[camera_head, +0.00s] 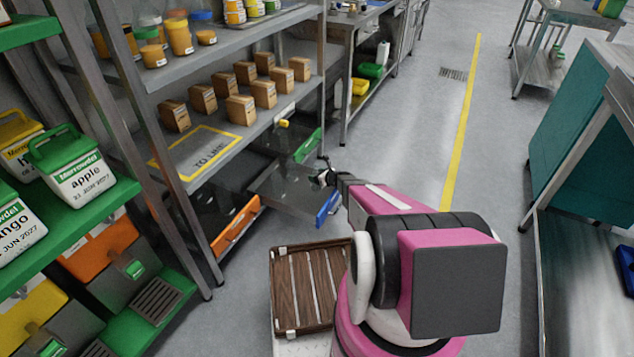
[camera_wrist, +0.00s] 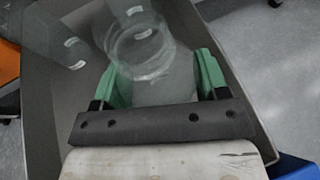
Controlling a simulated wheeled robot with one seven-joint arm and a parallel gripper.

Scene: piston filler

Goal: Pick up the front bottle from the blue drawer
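The blue drawer is pulled out from under the shelf; its blue front (camera_head: 328,208) shows in the head view, with a corner (camera_wrist: 295,168) in the wrist view. The front bottle (camera_wrist: 145,52) is clear, with a round ring, and lies between my gripper's green fingers. My gripper (camera_head: 324,176) is over the drawer in the head view; in the wrist view its fingers (camera_wrist: 160,82) are apart, one each side of the bottle. Whether they press on it I cannot tell. More clear glass (camera_wrist: 60,42) shows behind it; bottles are barely visible in the head view.
An orange-fronted drawer (camera_head: 236,228) stands open to the left, and a green-fronted one (camera_head: 308,146) farther back. The metal shelf (camera_head: 225,146) with several brown boxes is above the drawers. A wooden crate (camera_head: 308,286) is below.

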